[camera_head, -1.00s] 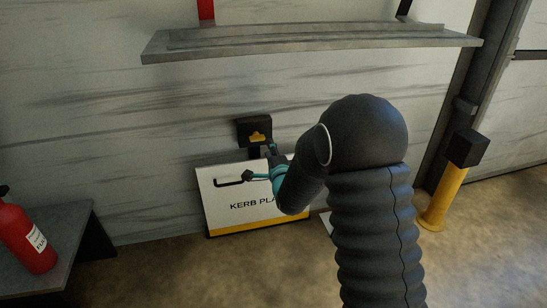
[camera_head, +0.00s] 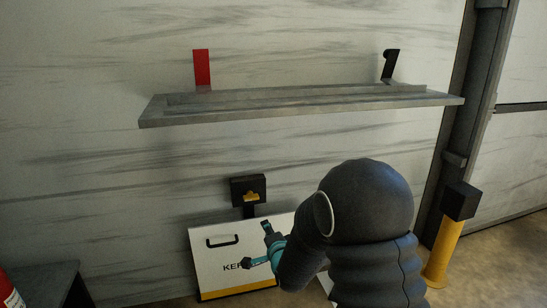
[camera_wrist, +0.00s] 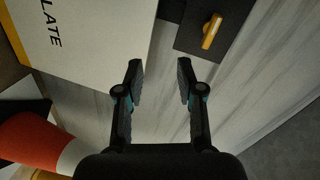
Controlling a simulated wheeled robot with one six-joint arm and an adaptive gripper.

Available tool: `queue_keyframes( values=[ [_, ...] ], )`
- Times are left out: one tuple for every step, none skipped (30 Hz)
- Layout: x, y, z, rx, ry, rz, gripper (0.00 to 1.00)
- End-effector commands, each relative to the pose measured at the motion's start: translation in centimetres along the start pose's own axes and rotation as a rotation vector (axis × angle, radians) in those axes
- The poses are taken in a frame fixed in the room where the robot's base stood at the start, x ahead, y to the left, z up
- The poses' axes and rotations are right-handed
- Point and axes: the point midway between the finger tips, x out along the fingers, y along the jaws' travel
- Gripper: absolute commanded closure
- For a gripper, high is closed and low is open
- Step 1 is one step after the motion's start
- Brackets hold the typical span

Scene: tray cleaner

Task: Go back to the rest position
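My gripper (camera_head: 258,247) is in front of the white case lettered "KERB PLATE" in the head view. In the wrist view my gripper (camera_wrist: 161,82) has its two fingers spread apart, with nothing between them. The black wall fixture with a yellow handle (camera_head: 251,197) is just above the gripper in the head view. In the wrist view the yellow handle (camera_wrist: 211,32) lies ahead and to the right, clear of the fingertips. My dark arm hides the case's lower right part.
The white case (camera_head: 211,270) leans against the wall. A grey shelf (camera_head: 300,103) with a red bracket (camera_head: 202,68) is above. A yellow post (camera_head: 443,252) stands right; a red extinguisher (camera_head: 8,290) and grey table (camera_head: 45,284) are left. An orange-white object (camera_wrist: 40,143) is near the wrist.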

Motion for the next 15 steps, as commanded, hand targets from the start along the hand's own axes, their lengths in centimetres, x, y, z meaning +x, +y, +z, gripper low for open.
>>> queue_keyframes(
  values=[
    [-0.3, 2.1, 0.6, -0.073, -0.027, 0.085, 0.62],
    [-0.6, 3.5, 0.9, -0.121, -0.047, 0.139, 0.62],
    [-1.1, 5.1, 1.4, -0.184, -0.078, 0.208, 0.62],
    [-1.6, 6.0, 1.6, -0.230, -0.103, 0.256, 0.62],
    [-2.2, 6.9, 1.9, -0.277, -0.129, 0.302, 0.62],
    [-3.2, 7.6, 2.0, -0.337, -0.166, 0.357, 0.62],
    [-4.0, 8.2, 2.1, -0.381, -0.195, 0.398, 0.62],
    [-4.9, 8.5, 2.1, -0.424, -0.224, 0.436, 0.62],
    [-6.1, 8.8, 1.9, -0.479, -0.264, 0.483, 0.62],
    [-7.1, 8.9, 1.8, -0.519, -0.296, 0.517, 0.62],
    [-8.2, 8.9, 1.6, -0.558, -0.327, 0.548, 0.62],
    [-9.7, 8.8, 1.3, -0.607, -0.370, 0.587, 0.62],
    [-10.9, 8.6, 1.0, -0.642, -0.403, 0.615, 0.62],
    [-12.2, 8.3, 0.7, -0.676, -0.436, 0.640, 0.62],
    [-13.9, 8.0, 0.3, -0.720, -0.481, 0.673, 0.62]
  ],
)
